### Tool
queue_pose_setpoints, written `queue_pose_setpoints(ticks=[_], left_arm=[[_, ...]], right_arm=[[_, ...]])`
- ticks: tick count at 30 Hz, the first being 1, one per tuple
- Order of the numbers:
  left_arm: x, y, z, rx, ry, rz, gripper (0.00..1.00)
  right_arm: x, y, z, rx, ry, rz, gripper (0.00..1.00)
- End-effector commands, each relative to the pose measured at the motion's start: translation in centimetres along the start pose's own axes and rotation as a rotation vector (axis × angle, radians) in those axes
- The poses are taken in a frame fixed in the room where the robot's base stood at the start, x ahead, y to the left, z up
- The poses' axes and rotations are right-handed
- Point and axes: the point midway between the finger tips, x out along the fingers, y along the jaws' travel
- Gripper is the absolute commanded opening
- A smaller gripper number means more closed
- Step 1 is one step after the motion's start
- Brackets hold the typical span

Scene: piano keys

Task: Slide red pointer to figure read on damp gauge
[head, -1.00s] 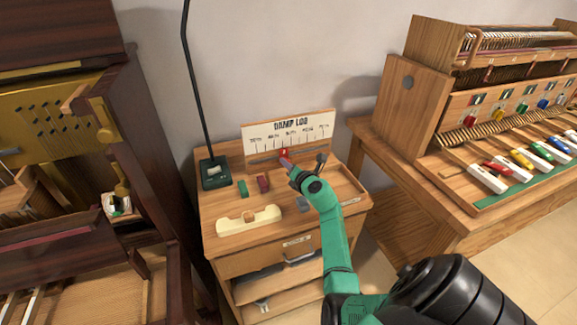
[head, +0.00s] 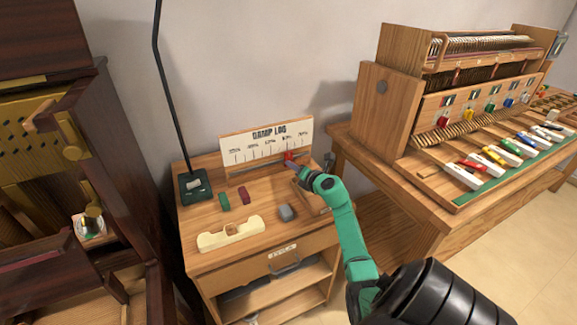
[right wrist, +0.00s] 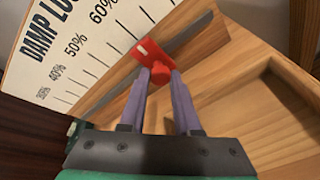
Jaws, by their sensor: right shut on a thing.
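The red pointer (head: 289,155) sits on the slot below the scale of the DAMP LOG board (head: 266,140), right of the board's middle. My right gripper (head: 293,163) is shut on it. In the right wrist view the purple-grey fingers (right wrist: 162,76) close on the pointer's round knob, and the red plate (right wrist: 146,52) stands near the tick by the 60% label; I cannot tell the exact tick. A small round white dial (head: 91,225) shows in the dark piano at left, perhaps the damp gauge, too small to read. My left gripper is not in view.
A keyboard model (head: 470,110) stands on the right table.

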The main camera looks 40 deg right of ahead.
Motion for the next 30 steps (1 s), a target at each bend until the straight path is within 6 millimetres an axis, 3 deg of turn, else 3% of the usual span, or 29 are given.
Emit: queue_pose_setpoints(ticks=[3,4,6,19,30], left_arm=[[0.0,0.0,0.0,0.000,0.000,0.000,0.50],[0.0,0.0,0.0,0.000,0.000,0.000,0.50],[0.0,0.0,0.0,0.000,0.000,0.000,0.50],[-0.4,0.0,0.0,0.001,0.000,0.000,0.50],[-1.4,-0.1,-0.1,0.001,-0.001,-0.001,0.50]], right_arm=[[0.0,-0.2,-0.3,0.000,0.006,-0.004,0.00],[0.0,-0.2,-0.3,0.000,0.006,-0.004,0.42],[0.0,-0.2,-0.3,0.000,0.005,-0.004,0.60],[0.1,0.6,-0.9,0.002,0.007,-0.001,0.60],[0.6,6.8,-7.3,0.006,0.014,0.005,0.60]])
